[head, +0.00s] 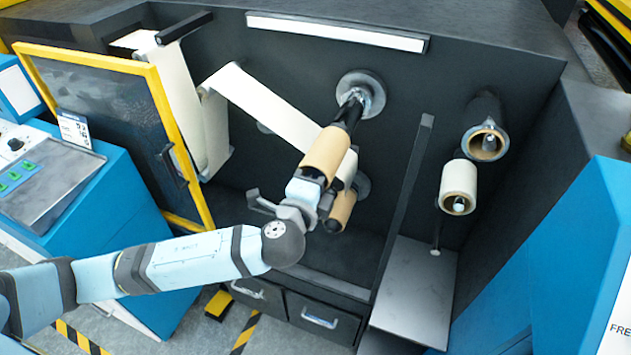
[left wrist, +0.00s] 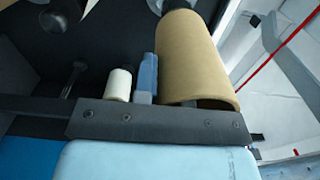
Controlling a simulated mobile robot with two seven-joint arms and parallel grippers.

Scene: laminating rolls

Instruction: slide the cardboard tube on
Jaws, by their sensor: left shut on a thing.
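The tan cardboard tube (head: 325,155) is held by my left gripper (head: 307,190), which is shut on its near end. The tube points up and back toward a black shaft (head: 350,110) with a round grey flange (head: 361,95) on the machine's back wall. Its far end lines up with the shaft and overlaps it in the head view; I cannot tell whether the shaft is inside the bore. In the left wrist view the tube (left wrist: 195,60) lies beside a blue finger (left wrist: 147,75), with its near rim at the dark gripper bar. My right gripper is not in view.
A cream web (head: 265,105) runs from the left to behind the tube. Another brown core (head: 340,212) sits just below. A dark upright post (head: 405,205) stands to the right, with a white roll (head: 459,183) beyond. A yellow-framed door (head: 110,120) stands open at left.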

